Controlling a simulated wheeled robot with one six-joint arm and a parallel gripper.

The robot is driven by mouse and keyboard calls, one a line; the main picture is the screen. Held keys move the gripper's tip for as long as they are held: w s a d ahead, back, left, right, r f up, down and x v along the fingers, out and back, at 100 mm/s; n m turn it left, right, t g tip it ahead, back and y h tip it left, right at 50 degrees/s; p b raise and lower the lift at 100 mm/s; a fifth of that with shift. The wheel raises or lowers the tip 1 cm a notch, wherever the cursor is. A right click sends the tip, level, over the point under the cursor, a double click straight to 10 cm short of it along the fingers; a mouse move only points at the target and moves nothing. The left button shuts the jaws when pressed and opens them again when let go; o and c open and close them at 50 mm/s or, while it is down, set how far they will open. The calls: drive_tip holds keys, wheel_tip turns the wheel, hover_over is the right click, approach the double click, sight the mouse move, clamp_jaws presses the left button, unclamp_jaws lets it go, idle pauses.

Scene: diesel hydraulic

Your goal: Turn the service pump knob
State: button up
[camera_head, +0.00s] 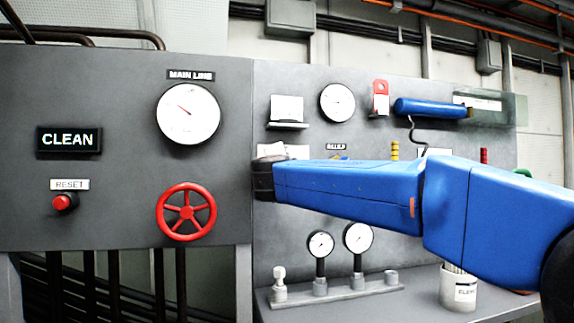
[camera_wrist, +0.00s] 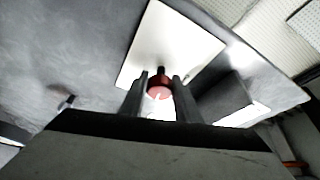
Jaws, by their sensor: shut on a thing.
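A red round knob (camera_wrist: 159,86) on a short black shaft shows in the wrist view, in front of a white plate (camera_wrist: 170,42). I take it for the service pump knob, but no label is readable there. The two dark fingers of my gripper (camera_wrist: 160,77) stand on either side of the red knob and are shut on it. In the head view my blue arm reaches left across the grey panel. My gripper and the knob are hidden there behind the arm's dark end.
The grey panel (camera_head: 120,110) carries a red valve wheel (camera_head: 187,211), a red reset button (camera_head: 64,201), a "CLEAN" sign (camera_head: 69,140) and a main line gauge (camera_head: 188,113). Small gauges (camera_head: 321,243) and a white cup (camera_head: 458,291) stand on the shelf below my arm.

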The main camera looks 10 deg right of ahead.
drive_tip(key=shift+m+g, duration=0.4)
drive_tip(key=shift+m, duration=0.5)
drive_tip(key=o, duration=1)
drive_tip(key=shift+d, duration=0.1)
drive_tip(key=shift+o, duration=0.2)
